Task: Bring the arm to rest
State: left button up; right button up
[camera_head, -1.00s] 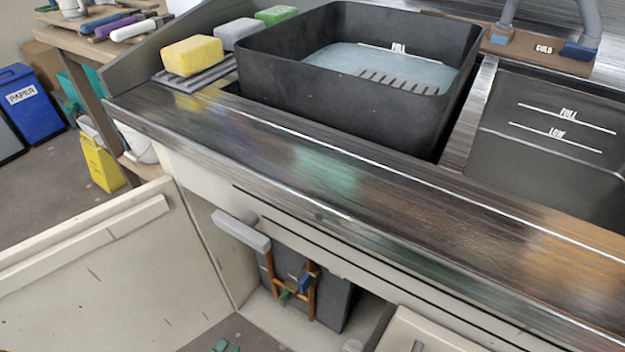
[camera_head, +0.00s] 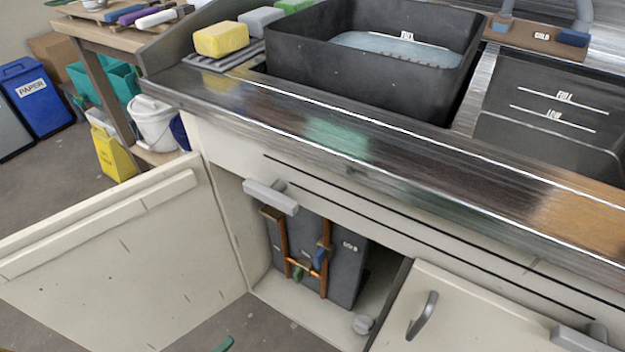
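Neither gripper shows in the head view, and no arm of mine can be made out. The metal counter (camera_head: 440,165) runs across the view with a black basin (camera_head: 350,82) set in it. The basin holds pale blue water (camera_head: 395,50). Below the counter, the left cabinet door (camera_head: 110,260) stands open.
A second dark sink (camera_head: 545,110) is at the right. A yellow sponge (camera_head: 221,39) lies on a rack at the counter's left end. A white bucket (camera_head: 153,122), a yellow floor sign (camera_head: 113,155) and a blue paper bin (camera_head: 40,98) stand at the left. The right cabinet door (camera_head: 460,310) appears shut.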

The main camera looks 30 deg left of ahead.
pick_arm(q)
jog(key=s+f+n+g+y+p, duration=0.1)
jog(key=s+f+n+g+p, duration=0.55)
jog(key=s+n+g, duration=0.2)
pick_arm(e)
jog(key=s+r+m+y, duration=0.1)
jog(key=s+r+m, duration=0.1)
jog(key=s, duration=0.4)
pick_arm(q)
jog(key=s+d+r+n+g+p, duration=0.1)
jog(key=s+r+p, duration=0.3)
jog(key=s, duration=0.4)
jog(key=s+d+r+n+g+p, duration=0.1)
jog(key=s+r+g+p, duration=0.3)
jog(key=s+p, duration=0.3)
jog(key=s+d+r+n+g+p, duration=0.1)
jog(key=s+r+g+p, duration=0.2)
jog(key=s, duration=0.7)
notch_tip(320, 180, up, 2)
jog(key=p, duration=0.2)
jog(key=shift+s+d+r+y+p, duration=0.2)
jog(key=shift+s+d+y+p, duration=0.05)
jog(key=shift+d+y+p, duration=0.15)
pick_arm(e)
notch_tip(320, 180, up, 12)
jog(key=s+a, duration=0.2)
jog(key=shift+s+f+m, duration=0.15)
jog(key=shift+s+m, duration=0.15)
